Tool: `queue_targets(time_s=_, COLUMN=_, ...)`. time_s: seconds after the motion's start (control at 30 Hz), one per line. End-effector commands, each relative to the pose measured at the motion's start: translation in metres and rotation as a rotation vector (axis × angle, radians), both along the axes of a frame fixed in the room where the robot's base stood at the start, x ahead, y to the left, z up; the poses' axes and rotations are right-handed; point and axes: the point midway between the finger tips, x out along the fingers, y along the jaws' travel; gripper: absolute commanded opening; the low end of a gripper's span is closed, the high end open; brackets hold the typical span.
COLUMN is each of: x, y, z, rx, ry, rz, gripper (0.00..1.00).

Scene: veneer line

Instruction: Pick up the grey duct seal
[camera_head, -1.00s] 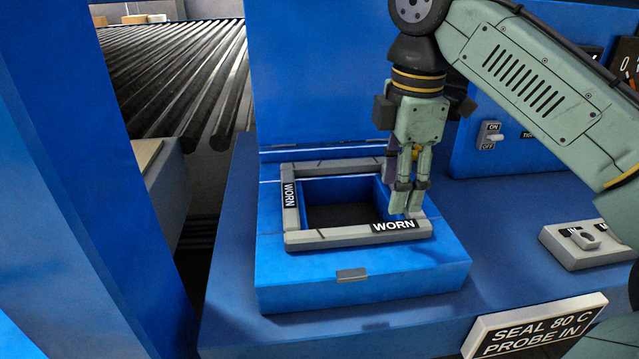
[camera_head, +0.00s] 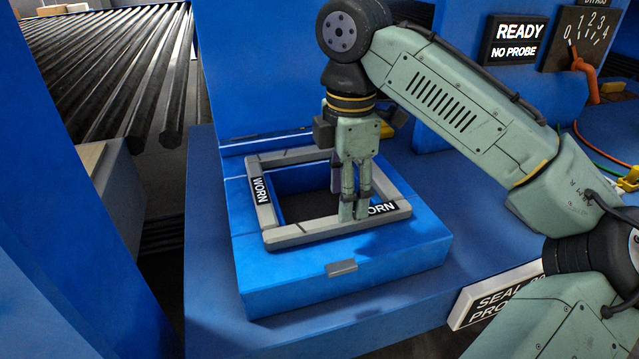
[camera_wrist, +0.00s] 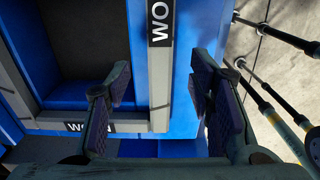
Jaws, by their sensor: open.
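The grey duct seal (camera_head: 322,229) is a square frame with black WORN labels, lying on the rim of an open blue box. My gripper (camera_head: 353,211) points down at the seal's front bar in the head view, covering part of that bar's label. In the wrist view my gripper (camera_wrist: 160,110) is open, and a labelled bar of the seal (camera_wrist: 159,80) lies between its two fingers, near a corner. I cannot tell whether the fingers reach down beside the bar or touch it.
The blue box (camera_head: 350,275) stands on a blue bench with a raised panel behind. A roller conveyor (camera_head: 110,70) runs at the back left. A READY / NO PROBE display (camera_head: 515,42) and dial (camera_head: 585,38) are at upper right. A SEAL sign (camera_head: 490,295) is at the bench front.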

Motion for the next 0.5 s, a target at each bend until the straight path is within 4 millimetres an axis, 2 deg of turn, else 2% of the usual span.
queue_targets(time_s=0.2, x=-0.002, y=0.003, z=-0.031, rx=-0.002, ry=0.002, rz=-0.002, gripper=0.48)
queue_targets(time_s=0.3, x=-0.002, y=0.003, z=-0.041, rx=0.000, ry=0.001, rz=-0.001, gripper=0.48)
queue_targets(time_s=0.5, x=-0.002, y=0.003, z=-0.045, rx=0.001, ry=0.001, rz=-0.001, gripper=0.48)
